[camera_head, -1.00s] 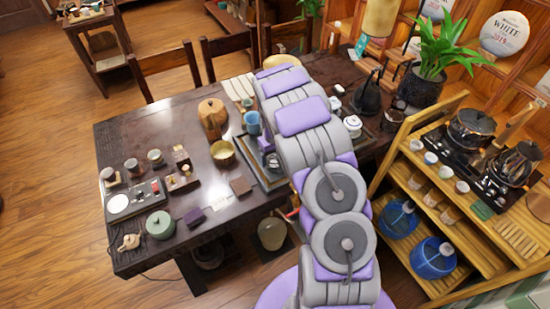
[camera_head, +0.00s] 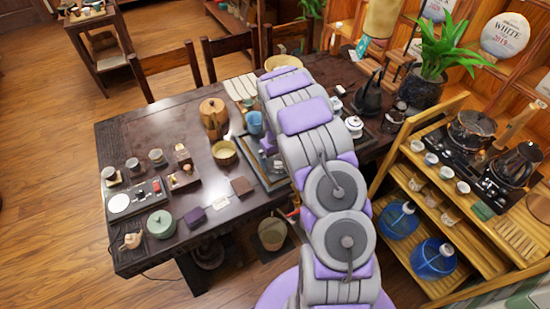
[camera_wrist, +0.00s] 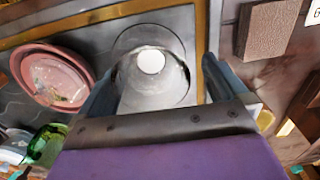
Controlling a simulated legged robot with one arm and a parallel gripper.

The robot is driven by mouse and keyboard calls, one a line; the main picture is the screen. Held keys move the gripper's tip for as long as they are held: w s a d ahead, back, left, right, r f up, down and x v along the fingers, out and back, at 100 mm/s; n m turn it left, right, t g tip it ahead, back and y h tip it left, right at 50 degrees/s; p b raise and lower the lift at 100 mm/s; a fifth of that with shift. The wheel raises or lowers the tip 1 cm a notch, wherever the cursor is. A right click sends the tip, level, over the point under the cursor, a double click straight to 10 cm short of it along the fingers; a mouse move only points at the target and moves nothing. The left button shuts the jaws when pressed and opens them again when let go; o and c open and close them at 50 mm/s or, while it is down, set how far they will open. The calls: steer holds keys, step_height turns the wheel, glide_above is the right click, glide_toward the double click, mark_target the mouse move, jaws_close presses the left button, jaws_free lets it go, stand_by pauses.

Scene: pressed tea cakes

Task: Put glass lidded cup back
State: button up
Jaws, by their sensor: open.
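In the wrist view, a clear glass cup (camera_wrist: 150,88) with a round white spot at its centre, perhaps the lid's knob, sits between my fingers. My gripper (camera_wrist: 160,66) is open, with one finger on each side of the cup. I cannot tell whether either finger touches the glass. The cup appears to stand on a dark tray (camera_wrist: 203,20) with a gold-coloured edge. In the head view my arm hides the cup and most of the gripper.
A pink bowl (camera_wrist: 52,78) and a green glass piece (camera_wrist: 46,143) lie to the left in the wrist view. A brown block (camera_wrist: 268,30) is at right. The head view shows a blue cup (camera_head: 254,122), a brass bowl (camera_head: 224,153) and a crowded dark table (camera_head: 120,235).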

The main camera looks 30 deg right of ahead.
steer(key=shift+d+r, duration=0.1)
steer(key=shift+d, duration=0.45)
steer(key=shift+d+r, duration=0.1)
steer(key=shift+r, duration=0.15)
step_height(320, 180, up, 12)
steer(key=p, duration=0.2)
steer(key=s+a+r, duration=0.5)
steer(key=s+r, duration=0.2)
steer(key=r, duration=0.2)
steer(key=s+a+r, duration=0.3)
steer(key=s+a, duration=0.1)
steer(key=s, duration=0.7)
steer(key=s+a+r+g, duration=0.1)
steer(key=s+a+r, duration=0.2)
steer(key=s, duration=0.8)
steer(key=s+a+r, duration=0.3)
steer(key=s+a, duration=0.2)
steer(key=s, duration=0.6)
steer(key=shift+r+g, duration=0.2)
steer(key=shift+g, duration=0.2)
steer(key=shift+w, duration=0.1)
steer(key=shift+d+m, duration=0.1)
steer(key=shift+m, duration=0.2)
